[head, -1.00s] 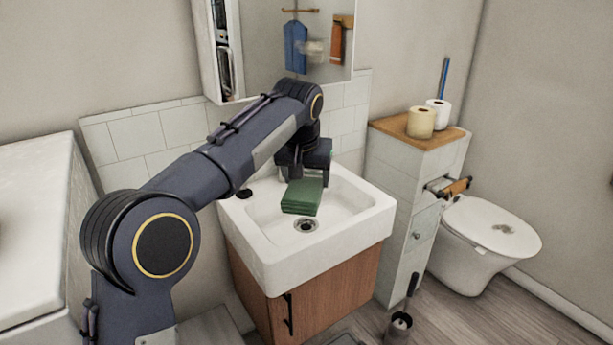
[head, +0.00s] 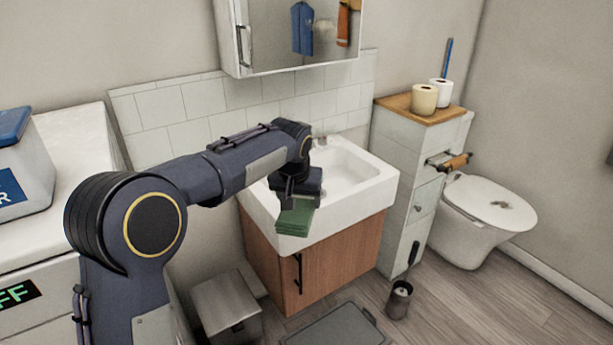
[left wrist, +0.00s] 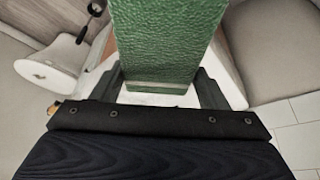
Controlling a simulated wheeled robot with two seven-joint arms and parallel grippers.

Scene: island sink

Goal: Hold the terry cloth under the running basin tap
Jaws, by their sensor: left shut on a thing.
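The terry cloth (head: 295,217) is a folded green stack hanging below my left gripper (head: 297,195), which is shut on it. In the head view the cloth overlaps the near left rim of the white basin (head: 372,188); I cannot tell whether it touches the rim. In the left wrist view the cloth (left wrist: 166,40) fills the space between the fingers (left wrist: 165,88). The tap (head: 321,139) shows only in part at the back of the basin, behind my wrist. The drain is hidden, and no water stream can be made out. My right gripper is not in view.
A mirror cabinet (head: 290,35) hangs above the basin. A narrow cabinet (head: 398,160) with paper rolls stands to the right, beside the toilet (head: 487,215). A white unit (head: 75,140) stands left. A bin (head: 227,310) and a grey mat (head: 338,328) are on the floor.

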